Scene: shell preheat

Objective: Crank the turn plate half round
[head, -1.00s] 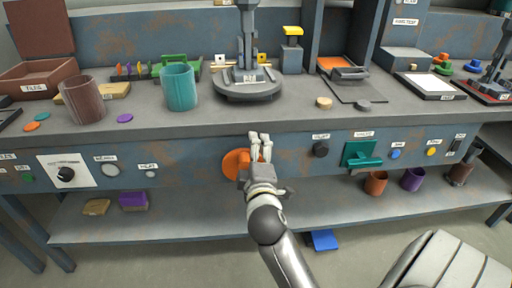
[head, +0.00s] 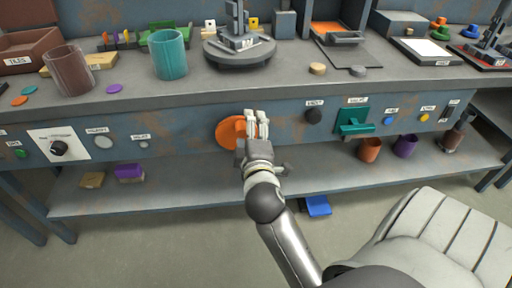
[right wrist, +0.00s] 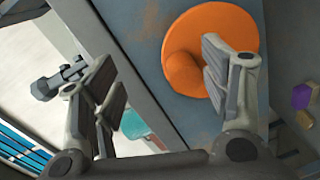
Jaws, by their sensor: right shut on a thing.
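The turn plate is a grey round disc (head: 238,57) on the bench top, with a grey upright fixture on it. An orange round crank (head: 228,133) is on the bench's front panel below it. The contact itself is partly hidden. My left gripper is not in view.
A teal cup (head: 169,54) and a brown cup (head: 70,70) stand on the bench left of the plate. A black knob (head: 313,115) and a green lever (head: 354,122) are on the panel to the right. A lower shelf (head: 215,185) runs beneath.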

